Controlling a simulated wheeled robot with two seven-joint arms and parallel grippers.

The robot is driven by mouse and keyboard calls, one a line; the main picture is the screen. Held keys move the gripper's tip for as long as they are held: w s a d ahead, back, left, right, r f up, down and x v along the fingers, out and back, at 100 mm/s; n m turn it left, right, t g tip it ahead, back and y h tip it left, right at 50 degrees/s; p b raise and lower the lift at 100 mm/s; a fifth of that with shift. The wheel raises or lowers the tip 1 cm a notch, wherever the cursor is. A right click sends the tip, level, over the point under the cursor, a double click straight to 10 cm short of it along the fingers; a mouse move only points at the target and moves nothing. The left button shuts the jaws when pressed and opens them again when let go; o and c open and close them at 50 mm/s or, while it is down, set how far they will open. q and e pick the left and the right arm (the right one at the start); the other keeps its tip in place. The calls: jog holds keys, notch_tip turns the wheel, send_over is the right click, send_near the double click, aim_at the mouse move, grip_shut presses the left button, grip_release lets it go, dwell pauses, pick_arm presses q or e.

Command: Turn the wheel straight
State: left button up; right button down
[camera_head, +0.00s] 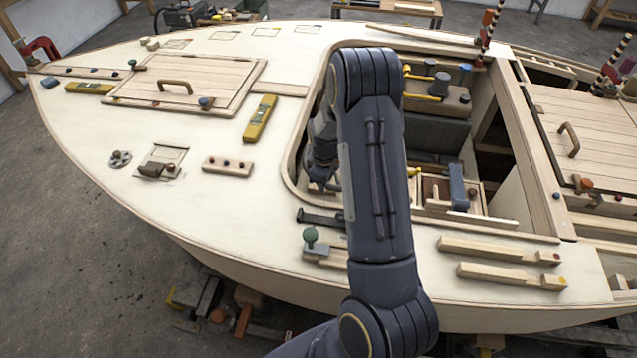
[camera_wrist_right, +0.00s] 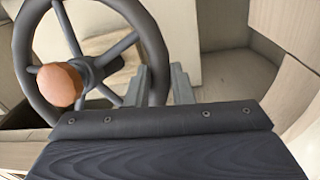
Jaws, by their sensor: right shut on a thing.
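The wheel (camera_wrist_right: 22,60) is a dark grey steering wheel with spokes, on the left of the right wrist view. A round orange-brown knob (camera_wrist_right: 60,85) shows in front of its lower left part. My right gripper (camera_wrist_right: 163,88) is shut on the right side of the rim, with one finger on each side of it. Its dark housing hides the lower part of the wheel. In the head view my right arm reaches over the cockpit opening and hides most of the wheel and the fingers. My left gripper is in neither view.
Beside my arm are a cockpit recess with yellow-handled levers (camera_head: 439,86) and a blue block (camera_head: 457,187). A green-knobbed fitting (camera_head: 310,236), a yellow level (camera_head: 260,119) and two wooden bars (camera_head: 498,250) are on the pale deck (camera_head: 230,215).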

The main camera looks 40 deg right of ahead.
aim_at(340, 187)
jog(key=s+n+b, duration=0.1)
jog(key=s+d+f+n+b, duration=0.1)
jog(key=n+b, duration=0.1)
jog(key=shift+s+d+f+t, duration=0.1)
jog(key=shift+d+f+t, duration=0.05)
jog(key=shift+d+t, duration=0.2)
jog(key=shift+s+d+f+n+t+h+b, duration=0.15)
jog(key=shift+s+d+n+t+b, duration=0.2)
jog(key=shift+n+b, duration=0.4)
jog(key=shift+s+d+f+n+t+h+b, duration=0.15)
jog(key=shift+s+d+n+b, duration=0.3)
jog(key=shift+n, duration=0.4)
jog(key=shift+w+r, duration=0.1)
jog(key=c, duration=1.3)
grip_release()
jog(key=shift+r, duration=0.1)
jog(key=v, duration=0.7)
jog(key=shift+r, duration=0.3)
jog(key=shift+a, duration=0.1)
